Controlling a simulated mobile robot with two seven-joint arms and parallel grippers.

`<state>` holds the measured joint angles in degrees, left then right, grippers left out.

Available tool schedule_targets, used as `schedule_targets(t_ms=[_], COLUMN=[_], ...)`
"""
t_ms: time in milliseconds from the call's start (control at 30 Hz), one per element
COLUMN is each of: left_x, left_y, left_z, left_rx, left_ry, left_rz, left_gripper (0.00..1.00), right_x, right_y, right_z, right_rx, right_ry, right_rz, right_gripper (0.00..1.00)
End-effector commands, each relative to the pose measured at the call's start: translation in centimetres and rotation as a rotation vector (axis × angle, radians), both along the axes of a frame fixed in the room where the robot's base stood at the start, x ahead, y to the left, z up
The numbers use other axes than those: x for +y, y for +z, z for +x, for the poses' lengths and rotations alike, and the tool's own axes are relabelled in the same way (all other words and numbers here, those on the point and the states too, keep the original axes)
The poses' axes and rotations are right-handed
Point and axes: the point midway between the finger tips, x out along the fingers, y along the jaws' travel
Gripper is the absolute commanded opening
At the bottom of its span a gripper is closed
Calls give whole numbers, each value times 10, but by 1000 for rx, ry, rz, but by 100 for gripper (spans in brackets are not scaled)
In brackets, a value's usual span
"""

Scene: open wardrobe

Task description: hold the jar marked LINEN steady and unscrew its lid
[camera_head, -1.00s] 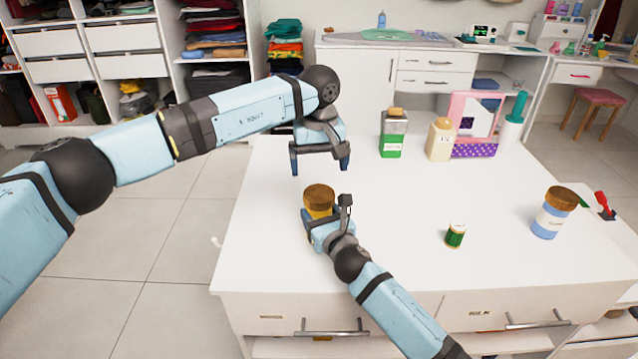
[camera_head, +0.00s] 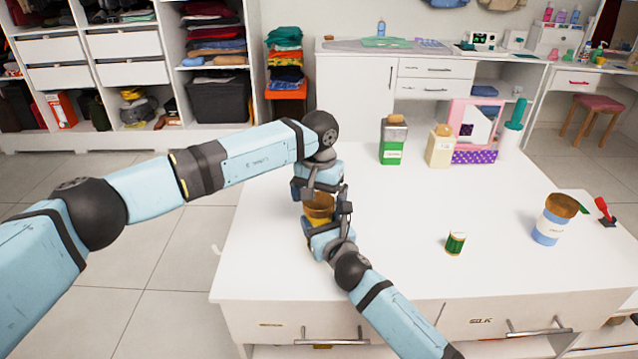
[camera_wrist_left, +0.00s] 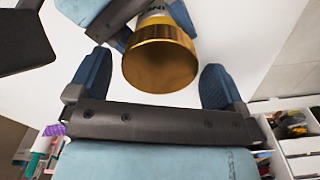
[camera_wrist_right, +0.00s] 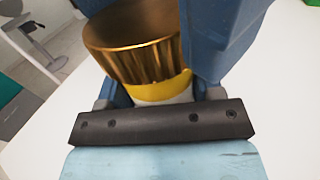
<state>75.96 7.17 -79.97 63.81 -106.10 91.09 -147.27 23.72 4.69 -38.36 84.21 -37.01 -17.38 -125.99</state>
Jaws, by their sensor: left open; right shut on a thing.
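A yellow jar with a ridged gold-brown lid (camera_head: 319,203) stands upright on the white table. Its label is mostly hidden, and I cannot read the full word. My right gripper (camera_head: 326,224) is shut on the jar's body below the lid; the right wrist view shows the yellow body (camera_wrist_right: 160,88) between its fingers. My left gripper (camera_head: 318,190) is open above the jar. In the left wrist view its blue fingers stand on either side of the lid (camera_wrist_left: 160,60), with gaps showing.
A small green can (camera_head: 455,243), a green-and-grey container (camera_head: 393,145), a cream bottle (camera_head: 440,146) and a pink-framed mirror (camera_head: 472,130) also stand on the table (camera_head: 400,210). The table's middle is clear.

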Motion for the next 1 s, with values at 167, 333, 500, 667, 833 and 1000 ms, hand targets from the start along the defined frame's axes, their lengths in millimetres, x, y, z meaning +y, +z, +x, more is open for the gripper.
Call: schedule_targets(t_ms=[167, 333, 500, 667, 833, 1000], left_x=[0, 0, 0, 0, 0, 0], left_y=[-9, -9, -9, -9, -9, -8], left_z=[0, 0, 0, 0, 0, 0], left_rx=[1, 0, 0, 0, 0, -2], left_ry=[0, 0, 0, 0, 28, 277], left_rz=[-1, -1, -1, -1, 0, -1], left_gripper=[97, 97, 72, 46, 46, 46], right_x=[0, 0, 0, 0, 0, 0], right_y=[0, -1, -1, -1, -1, -1], right_z=[0, 0, 0, 0, 0, 0], right_rx=[1, 1, 1, 1, 1, 1], right_ry=[0, 0, 0, 0, 0, 0], right_rz=[0, 0, 0, 0, 0, 0], right_gripper=[0, 0, 0, 0, 0, 0])
